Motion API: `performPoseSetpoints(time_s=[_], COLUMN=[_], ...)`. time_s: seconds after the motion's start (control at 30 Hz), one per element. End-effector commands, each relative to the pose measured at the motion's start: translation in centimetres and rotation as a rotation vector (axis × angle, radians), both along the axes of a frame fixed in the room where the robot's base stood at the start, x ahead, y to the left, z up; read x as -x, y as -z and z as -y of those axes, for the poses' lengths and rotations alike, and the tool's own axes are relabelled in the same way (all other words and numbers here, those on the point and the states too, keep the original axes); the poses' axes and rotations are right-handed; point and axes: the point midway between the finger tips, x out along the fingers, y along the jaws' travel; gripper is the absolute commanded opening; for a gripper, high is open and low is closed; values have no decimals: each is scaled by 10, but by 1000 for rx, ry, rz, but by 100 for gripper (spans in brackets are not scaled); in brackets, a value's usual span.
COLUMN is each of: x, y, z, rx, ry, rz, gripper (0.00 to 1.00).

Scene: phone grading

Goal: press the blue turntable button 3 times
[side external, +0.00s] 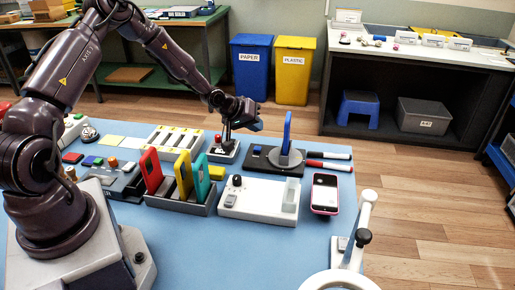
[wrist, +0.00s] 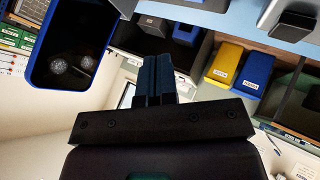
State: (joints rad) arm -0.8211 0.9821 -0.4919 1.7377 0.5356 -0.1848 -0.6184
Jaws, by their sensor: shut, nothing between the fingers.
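The turntable, a grey disc (side external: 286,157) on a black base (side external: 257,164), stands near the back right of the blue table in the side view. A blue upright piece (side external: 288,132) rises from the disc. That view faces the room, and the turntable cannot be made out there.
A red-topped joystick box (side external: 222,152) stands just below my gripper. A rack of coloured phones (side external: 180,205), a white device (side external: 258,205) and a pink-edged phone (side external: 325,194) lie nearer. Red and black markers (side external: 328,160) lie right of the turntable.

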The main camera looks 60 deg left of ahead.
Motion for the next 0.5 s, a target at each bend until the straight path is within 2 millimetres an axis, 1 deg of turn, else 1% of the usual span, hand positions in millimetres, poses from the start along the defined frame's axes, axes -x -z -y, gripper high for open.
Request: performPoseSetpoints(time_s=[0.03,0.1,0.2,0.33,0.5], x=[0,0,0,0,0], y=[8,17,27,36,40], z=[1,1,1,0,0], rx=[1,1,1,-1,-2], ry=[2,2,1,2,2], rz=[-1,-2,0,-1,2], gripper=[0,0,0,0,0])
